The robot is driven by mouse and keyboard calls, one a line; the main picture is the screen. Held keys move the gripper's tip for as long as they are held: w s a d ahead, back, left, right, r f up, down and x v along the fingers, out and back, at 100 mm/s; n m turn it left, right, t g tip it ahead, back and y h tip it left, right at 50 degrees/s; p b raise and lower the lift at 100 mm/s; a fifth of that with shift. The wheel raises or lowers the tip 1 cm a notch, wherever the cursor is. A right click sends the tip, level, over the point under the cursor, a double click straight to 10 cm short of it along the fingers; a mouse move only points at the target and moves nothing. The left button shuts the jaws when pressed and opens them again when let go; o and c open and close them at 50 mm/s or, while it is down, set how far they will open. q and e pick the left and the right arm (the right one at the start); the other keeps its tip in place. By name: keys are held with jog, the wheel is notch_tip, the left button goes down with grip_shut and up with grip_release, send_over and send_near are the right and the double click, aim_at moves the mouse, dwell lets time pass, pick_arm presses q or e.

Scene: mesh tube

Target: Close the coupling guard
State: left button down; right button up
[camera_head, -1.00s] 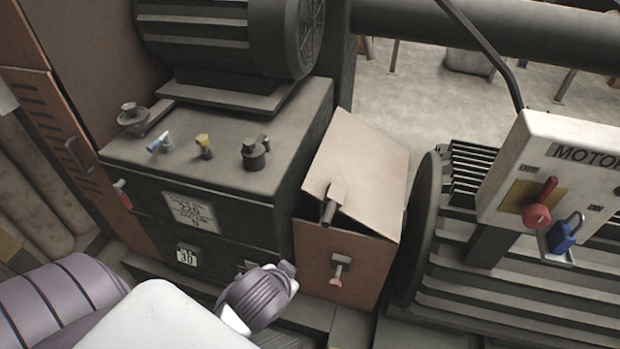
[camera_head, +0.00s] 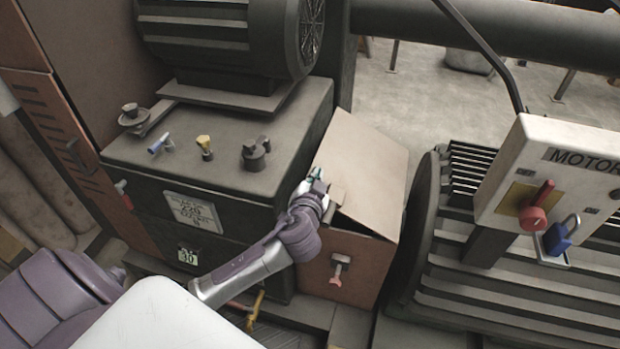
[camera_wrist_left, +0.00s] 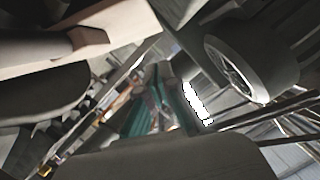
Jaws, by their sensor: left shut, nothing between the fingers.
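The coupling guard is a brown box (camera_head: 325,272) with a tan lid (camera_head: 372,165), between the dark gearbox housing and the ribbed motor. The lid is tilted, and a dark gap shows between its front edge and the box. A latch (camera_head: 339,268) with a pinkish end is on the box front. My left gripper (camera_head: 317,177) is shut and empty, at the lid's left edge beside the lid's tab; I cannot tell whether it touches. My forearm hides part of the box's left side. In the left wrist view, a pale board-like surface (camera_wrist_left: 125,25), probably the lid, is close. My right gripper is not in view.
The gearbox housing (camera_head: 290,115) stands left of the guard, with small fittings on top. The ribbed motor (camera_head: 500,300) is to the right, with a white switch box (camera_head: 560,165) carrying a red handle (camera_head: 537,207) and a blue padlock (camera_head: 562,234). A thick pipe (camera_head: 450,25) runs behind.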

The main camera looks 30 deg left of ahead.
pick_arm(q)
jog(key=shift+x, duration=1.05)
jog(key=shift+s+a+f, duration=0.15)
jog(key=shift+a+f, duration=0.15)
jog(key=shift+f, duration=0.3)
jog(key=shift+s+a+f, duration=0.1)
jog(key=shift+a+f, duration=0.2)
jog(key=shift+f, duration=0.3)
jog(key=shift+s+a+f, duration=0.1)
jog(key=shift+a+f, duration=0.15)
jog(key=shift+f, duration=0.35)
jog(key=f+b, duration=0.1)
jog(key=a+f+b, duration=0.1)
jog(key=shift+s+f+n+b, duration=0.2)
jog(key=shift+f+n+b, duration=0.1)
jog(key=shift+f+b, duration=0.1)
jog(key=shift+s+a+f+b, duration=0.1)
jog(key=shift+a+f+b, duration=0.25)
jog(key=shift+f+b, duration=0.05)
jog(key=shift+r+n+h, duration=0.15)
jog(key=shift+n+h, duration=0.15)
